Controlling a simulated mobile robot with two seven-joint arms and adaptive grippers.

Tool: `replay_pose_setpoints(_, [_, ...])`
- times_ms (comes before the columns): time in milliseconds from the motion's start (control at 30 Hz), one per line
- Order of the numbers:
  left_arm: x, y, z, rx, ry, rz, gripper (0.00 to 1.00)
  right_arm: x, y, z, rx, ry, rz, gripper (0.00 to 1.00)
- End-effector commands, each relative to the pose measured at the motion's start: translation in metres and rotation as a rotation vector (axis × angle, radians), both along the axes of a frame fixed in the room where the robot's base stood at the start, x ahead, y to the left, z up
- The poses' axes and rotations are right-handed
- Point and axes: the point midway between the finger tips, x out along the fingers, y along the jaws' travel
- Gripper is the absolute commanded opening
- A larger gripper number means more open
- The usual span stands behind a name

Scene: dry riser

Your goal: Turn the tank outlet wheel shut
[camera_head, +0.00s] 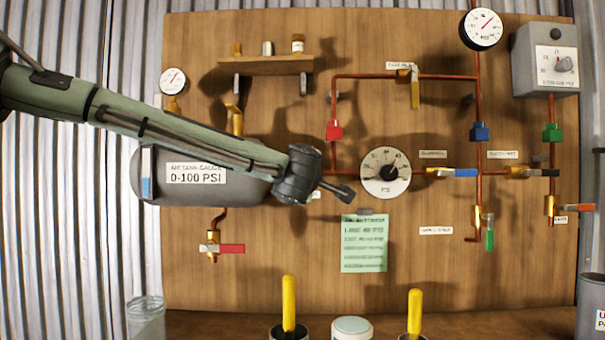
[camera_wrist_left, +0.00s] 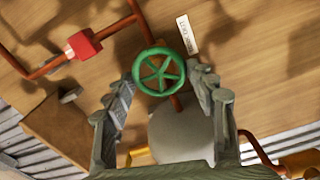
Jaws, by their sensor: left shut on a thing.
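The green spoked wheel (camera_wrist_left: 159,72) sits on a red pipe in the left wrist view. My left gripper (camera_wrist_left: 163,75) has a finger on each side of its rim and is shut on it. In the head view my left gripper (camera_head: 343,190) reaches in front of the board just right of the grey tank (camera_head: 250,194), and the wheel is hidden there behind it. The tank's rounded end (camera_wrist_left: 180,135) shows below the wheel in the left wrist view. A small white label (camera_wrist_left: 187,35) is beside the wheel, its text unclear. My right gripper is not in view.
A round gauge (camera_head: 385,171) is close to the right of my left gripper. A green note (camera_head: 364,243) hangs below. Copper pipes with several lever valves, such as a blue-handled one (camera_head: 466,172), fill the right side. A shelf (camera_head: 265,66) is above. Yellow handles (camera_head: 289,300) stand at the bottom.

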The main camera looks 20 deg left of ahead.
Motion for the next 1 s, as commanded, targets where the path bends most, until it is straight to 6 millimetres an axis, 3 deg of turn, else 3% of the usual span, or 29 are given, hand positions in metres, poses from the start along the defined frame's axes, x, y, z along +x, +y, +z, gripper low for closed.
replay_pose_setpoints(300, [0.000, 0.000, 0.002, 0.005, -0.004, -0.001, 0.27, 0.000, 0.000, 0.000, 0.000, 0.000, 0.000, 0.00])
replay_pose_setpoints(333, [0.000, 0.000, 0.002, 0.006, -0.003, -0.001, 0.58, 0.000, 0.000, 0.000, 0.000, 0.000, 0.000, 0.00])
replay_pose_setpoints(467, [0.000, 0.000, 0.002, 0.005, -0.003, -0.001, 0.74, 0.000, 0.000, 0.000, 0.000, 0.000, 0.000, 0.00])
replay_pose_setpoints(833, [-0.003, -0.001, 0.001, 0.003, -0.001, -0.001, 0.76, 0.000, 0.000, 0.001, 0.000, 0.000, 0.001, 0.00])
replay_pose_setpoints(1000, [-0.024, -0.008, 0.001, 0.004, -0.002, -0.003, 0.76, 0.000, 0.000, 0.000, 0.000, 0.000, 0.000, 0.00])
